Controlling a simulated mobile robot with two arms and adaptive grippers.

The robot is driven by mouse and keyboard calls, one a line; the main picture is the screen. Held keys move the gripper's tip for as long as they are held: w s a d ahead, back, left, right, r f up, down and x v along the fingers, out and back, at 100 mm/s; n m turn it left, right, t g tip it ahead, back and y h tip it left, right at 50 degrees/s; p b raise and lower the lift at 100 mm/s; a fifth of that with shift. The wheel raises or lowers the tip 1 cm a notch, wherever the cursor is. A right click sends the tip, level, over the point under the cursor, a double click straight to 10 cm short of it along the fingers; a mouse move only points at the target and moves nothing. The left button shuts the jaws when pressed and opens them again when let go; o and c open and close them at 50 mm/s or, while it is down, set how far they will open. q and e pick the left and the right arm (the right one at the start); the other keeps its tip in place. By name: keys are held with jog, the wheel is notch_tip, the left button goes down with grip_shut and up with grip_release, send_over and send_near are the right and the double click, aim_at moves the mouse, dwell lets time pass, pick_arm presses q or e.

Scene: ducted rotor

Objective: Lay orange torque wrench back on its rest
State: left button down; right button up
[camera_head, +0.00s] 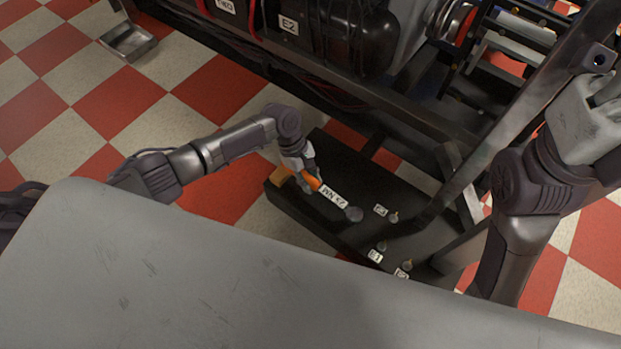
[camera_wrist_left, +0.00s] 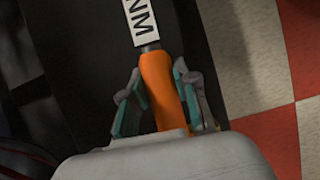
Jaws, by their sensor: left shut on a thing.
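The orange torque wrench (camera_head: 312,182) has a white label reading "NM" and a round grey head, and lies over the black tray (camera_head: 322,226). My left gripper (camera_head: 305,175) is shut on its orange handle. In the left wrist view, the left gripper (camera_wrist_left: 160,82) has its green-padded fingers on both sides of the wrench handle (camera_wrist_left: 161,92). Whether the wrench touches the tray surface is not clear. An orange-tan block (camera_head: 278,179) shows at the tray's left end; I cannot tell if it is the rest. My right arm shows at the right, its fingers out of sight.
Several small labelled brass fittings (camera_head: 394,217) stand on the tray's right part. A dark metal frame (camera_head: 400,115) with a black tank (camera_head: 355,40) rises behind. A grey surface (camera_head: 200,270) fills the foreground. A small metal tray (camera_head: 128,40) lies on the checkered floor.

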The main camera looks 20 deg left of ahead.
pick_arm(q)
jog(key=shift+f, duration=0.3)
dwell(0.5)
jog(key=c, duration=0.8)
grip_release()
jog(key=shift+f, duration=0.1)
jog(key=v, duration=1.2)
jog(key=shift+a, duration=0.1)
